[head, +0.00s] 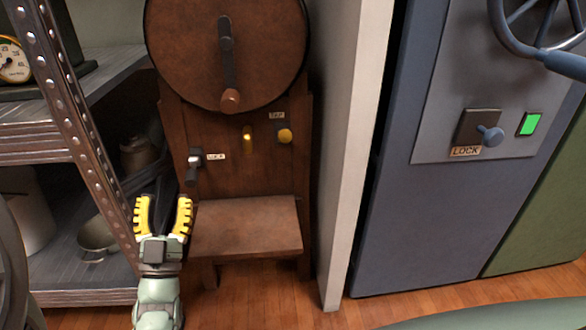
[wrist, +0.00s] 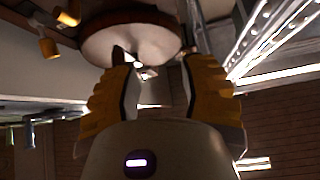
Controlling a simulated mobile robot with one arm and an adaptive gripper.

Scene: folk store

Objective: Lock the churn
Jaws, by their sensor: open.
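The wooden churn (head: 252,190) stands upright in the head view, with a round brown drum (head: 180,55) and a dark crank (head: 227,60) pointing down. On the left of its front panel is a small lock lever (head: 193,165) with a pale knob and a small label. A yellow spigot (head: 247,135) and a yellow knob (head: 285,136) sit further right. My gripper (head: 163,207) is open and empty, fingers up, just below and left of the lever. In the wrist view, small pale parts (wrist: 148,73) show between the open fingers (wrist: 157,85); I cannot tell whether they are the lever.
A metal shelf (head: 80,275) with a riveted post (head: 75,110) stands close on the left, holding a pan (head: 98,236). A white partition (head: 345,150) borders the churn on the right. Beyond is a blue cabinet (head: 420,230) with its own LOCK lever (head: 489,134) and green light (head: 530,124).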

